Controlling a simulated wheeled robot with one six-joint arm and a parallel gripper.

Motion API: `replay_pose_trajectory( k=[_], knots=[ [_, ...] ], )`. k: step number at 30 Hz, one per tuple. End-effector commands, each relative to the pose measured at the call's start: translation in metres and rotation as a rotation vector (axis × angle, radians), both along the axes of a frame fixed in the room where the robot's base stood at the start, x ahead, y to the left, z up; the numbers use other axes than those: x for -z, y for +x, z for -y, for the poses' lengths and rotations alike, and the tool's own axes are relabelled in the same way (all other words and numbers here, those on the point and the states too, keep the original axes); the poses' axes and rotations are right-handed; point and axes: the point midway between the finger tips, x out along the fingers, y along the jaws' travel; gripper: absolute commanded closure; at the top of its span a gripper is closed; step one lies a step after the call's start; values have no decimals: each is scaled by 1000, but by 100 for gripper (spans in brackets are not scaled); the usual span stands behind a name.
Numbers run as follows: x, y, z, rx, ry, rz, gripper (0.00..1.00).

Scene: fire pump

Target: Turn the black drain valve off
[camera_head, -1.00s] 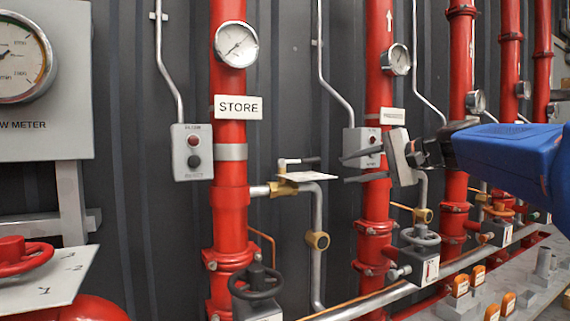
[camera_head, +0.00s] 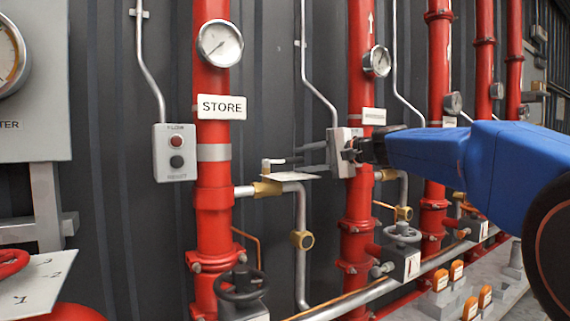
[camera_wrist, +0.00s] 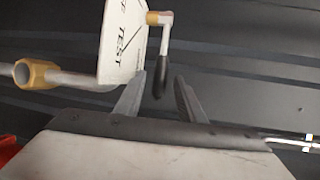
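A small valve lever with a black grip (camera_wrist: 158,84) and a pale metal crank shows in the wrist view, beside a white plate (camera_wrist: 122,40) reading "TEST". In the head view the plate (camera_head: 291,176) stands at the brass fitting (camera_head: 266,190) by the STORE pipe. My gripper (camera_head: 289,161) comes in from the right, fingers pointing left at the lever. In the wrist view my gripper (camera_wrist: 161,78) is open, and the end of the black grip appears between its fingertips. I cannot tell whether they touch it. The plate's other wording is cut off or unreadable.
A black handwheel (camera_head: 240,285) stands low in front of the STORE pipe (camera_head: 213,215). A switch box (camera_head: 176,153) hangs left of that pipe. A second red pipe (camera_head: 358,215) and a grey handwheel (camera_head: 402,233) are near my arm. The dark wall lies close behind.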

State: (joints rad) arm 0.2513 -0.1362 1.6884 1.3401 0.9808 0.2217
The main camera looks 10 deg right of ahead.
Motion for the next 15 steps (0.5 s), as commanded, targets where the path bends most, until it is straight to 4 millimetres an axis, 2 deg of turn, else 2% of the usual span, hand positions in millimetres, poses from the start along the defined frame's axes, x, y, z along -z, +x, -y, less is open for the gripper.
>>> replay_pose_trajectory(
  k=[9,15],
  knots=[
    [10,38,-33,-2,0,-1,64],
    [12,49,-43,-1,0,-1,64]
  ],
)
